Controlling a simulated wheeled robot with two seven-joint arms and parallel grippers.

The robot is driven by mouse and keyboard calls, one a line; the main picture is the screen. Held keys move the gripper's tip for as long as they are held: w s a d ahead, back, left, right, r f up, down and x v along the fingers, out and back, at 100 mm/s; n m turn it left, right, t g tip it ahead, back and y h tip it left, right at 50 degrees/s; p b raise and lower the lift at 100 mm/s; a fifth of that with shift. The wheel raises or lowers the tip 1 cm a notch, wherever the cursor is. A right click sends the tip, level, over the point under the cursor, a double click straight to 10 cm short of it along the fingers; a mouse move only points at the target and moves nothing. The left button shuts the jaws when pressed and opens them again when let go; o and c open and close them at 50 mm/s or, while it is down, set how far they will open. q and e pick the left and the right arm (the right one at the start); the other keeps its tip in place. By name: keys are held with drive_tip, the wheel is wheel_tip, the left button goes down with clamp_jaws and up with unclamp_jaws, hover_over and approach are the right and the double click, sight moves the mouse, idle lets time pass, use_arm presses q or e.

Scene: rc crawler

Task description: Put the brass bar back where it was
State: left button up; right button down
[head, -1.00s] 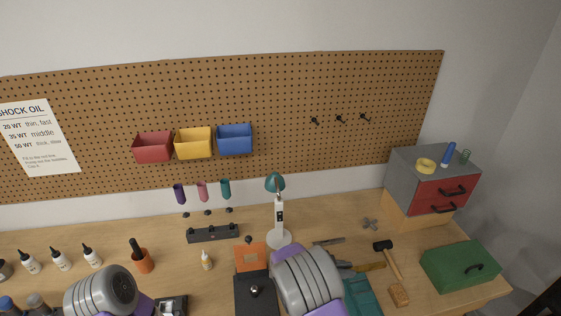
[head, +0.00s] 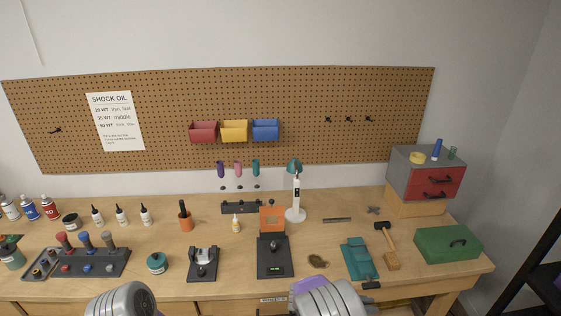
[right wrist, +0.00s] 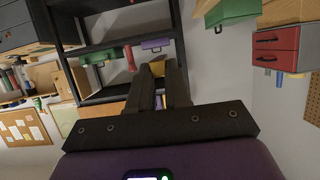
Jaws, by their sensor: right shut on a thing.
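My right gripper (right wrist: 159,76) shows in the right wrist view, its two dark fingers close together. A small yellow, brass-coloured piece (right wrist: 157,68) shows between the fingertips; I take it for the brass bar, mostly hidden by the fingers. It is held in the air, away from the bench. In the head view only grey and purple parts of my right arm show at the bottom; the gripper itself is out of that picture. Only a grey part of my left arm shows at the bottom left, and the left gripper is outside the frames.
The wooden bench (head: 345,210) holds a black device with a lit display (head: 275,257), a teal tray (head: 357,258), a mallet (head: 387,237) and a green toolbox (head: 447,244). A red-drawer cabinet (head: 430,178) stands at the right. A black shelf (head: 540,265) stands beyond the bench's right end.

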use_arm(q)
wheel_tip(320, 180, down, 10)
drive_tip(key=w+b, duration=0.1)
drive_tip(key=b, duration=0.8)
use_arm(e)
drive_tip(key=a+f+n+t+y, duration=0.7)
drive_tip(key=f+n+t+y, duration=0.3)
drive_tip(key=n, duration=0.6)
drive_tip(key=t+y, duration=0.2)
drive_tip(key=y, duration=0.1)
drive_tip(key=shift+w+f+n+y, duration=0.25)
drive_tip(key=shift+w+n+y, duration=0.05)
drive_tip(key=shift+n, duration=0.1)
drive_tip(key=shift+w, duration=0.1)
